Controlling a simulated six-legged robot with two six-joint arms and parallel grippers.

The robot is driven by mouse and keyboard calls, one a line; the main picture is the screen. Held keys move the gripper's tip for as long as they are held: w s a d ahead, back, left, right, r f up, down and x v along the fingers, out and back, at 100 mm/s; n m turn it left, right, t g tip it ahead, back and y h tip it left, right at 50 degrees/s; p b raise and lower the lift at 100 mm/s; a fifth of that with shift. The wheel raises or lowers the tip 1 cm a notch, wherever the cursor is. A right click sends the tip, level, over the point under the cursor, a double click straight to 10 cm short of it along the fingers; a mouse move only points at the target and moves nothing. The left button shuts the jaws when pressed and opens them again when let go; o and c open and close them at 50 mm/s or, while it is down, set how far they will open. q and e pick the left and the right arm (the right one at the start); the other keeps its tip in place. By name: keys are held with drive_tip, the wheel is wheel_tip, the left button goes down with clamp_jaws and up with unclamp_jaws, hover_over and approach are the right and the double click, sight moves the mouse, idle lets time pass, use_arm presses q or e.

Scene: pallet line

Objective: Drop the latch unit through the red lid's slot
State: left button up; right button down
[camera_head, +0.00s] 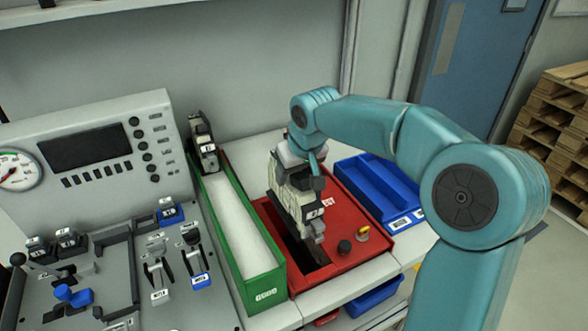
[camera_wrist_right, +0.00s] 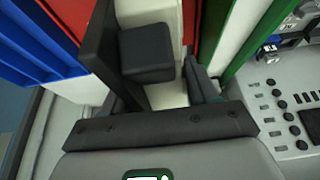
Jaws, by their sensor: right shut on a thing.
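My right gripper (camera_head: 297,178) is above the red lid (camera_head: 345,225), shut on the latch unit (camera_head: 308,212), a cream and dark-grey block. The unit hangs at a tilt over the dark slot (camera_head: 312,256) in the lid's left part. I cannot tell whether its lower end has entered the slot. In the right wrist view the unit's dark block (camera_wrist_right: 147,52) shows between the fingers, with the red lid (camera_wrist_right: 192,20) behind. My left gripper is not in view.
A long green bin (camera_head: 262,283) with a white inside stands left of the lid, with a similar dark unit (camera_head: 203,145) at its far end. A blue tray (camera_head: 380,185) lies to the right.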

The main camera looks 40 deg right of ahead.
sight(308, 178)
wheel_tip(308, 178, down, 3)
drive_tip(key=shift+w+d+f+b, duration=0.1)
drive_tip(key=shift+w+b, duration=0.05)
drive_tip(key=shift+b, duration=0.9)
drive_tip(key=shift+f+b, duration=0.65)
drive_tip(key=shift+f, duration=0.1)
wheel_tip(308, 178, down, 8)
drive_tip(key=b, duration=0.6)
drive_tip(key=shift+r, duration=0.1)
drive_tip(key=shift+c, duration=1.1)
unclamp_jaws()
drive_tip(key=shift+r, duration=0.1)
drive_tip(key=p+v, duration=0.2)
drive_tip(key=v, duration=1.3)
drive_tip(key=shift+r, duration=0.2)
drive_tip(key=shift+s+r, duration=0.3)
drive_tip(key=shift+r, duration=0.05)
